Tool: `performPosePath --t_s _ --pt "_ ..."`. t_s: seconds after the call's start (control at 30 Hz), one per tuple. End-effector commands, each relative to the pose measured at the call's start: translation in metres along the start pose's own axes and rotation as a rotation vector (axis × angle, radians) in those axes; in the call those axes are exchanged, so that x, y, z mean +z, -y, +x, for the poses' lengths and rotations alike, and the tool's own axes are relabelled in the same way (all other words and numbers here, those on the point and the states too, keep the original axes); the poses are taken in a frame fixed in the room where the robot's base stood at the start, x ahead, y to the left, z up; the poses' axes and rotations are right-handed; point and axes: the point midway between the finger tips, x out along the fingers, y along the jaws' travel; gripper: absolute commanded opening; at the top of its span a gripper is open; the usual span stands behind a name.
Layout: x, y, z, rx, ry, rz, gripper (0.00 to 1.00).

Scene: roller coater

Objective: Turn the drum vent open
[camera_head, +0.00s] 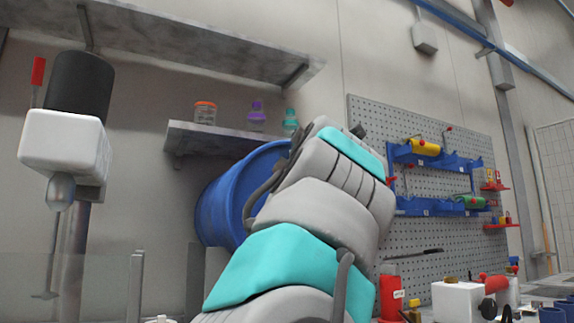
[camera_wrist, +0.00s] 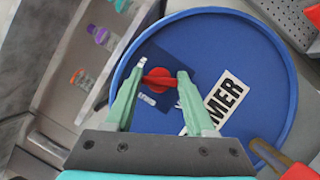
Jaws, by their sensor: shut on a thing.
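A blue drum (camera_head: 222,205) lies behind my arm in the head view, partly hidden by it. In the wrist view the round blue drum face (camera_wrist: 262,75) fills the middle, with a white label reading "MER" at its visible end (camera_wrist: 228,100). A red vent handle (camera_wrist: 160,80) sits on a dark blue square plate on that face. My gripper (camera_wrist: 158,82) has pale green fingers on both sides of the red handle and is shut on it. In the head view my gripper's fingers are hidden behind my arm.
A shelf (camera_head: 205,135) with a jar and two small bottles is on the wall above the drum. A pegboard (camera_head: 400,240) with tools stands at the right. A red and brown object (camera_wrist: 285,160) is at the lower right in the wrist view.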

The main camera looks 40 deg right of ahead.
Motion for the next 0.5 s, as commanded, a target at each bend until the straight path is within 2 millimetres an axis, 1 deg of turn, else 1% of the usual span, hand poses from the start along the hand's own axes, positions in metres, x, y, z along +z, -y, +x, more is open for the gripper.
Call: performPosePath --t_s 0.03,0.2,0.5 --pt "0.0025 0.0008 0.0 -0.02 0.006 0.035 0.0" --pt "0.002 -0.0001 -0.0002 -0.078 0.004 0.177 0.0" --pt "0.0016 0.0011 0.0003 -0.143 0.0 0.34 0.0"
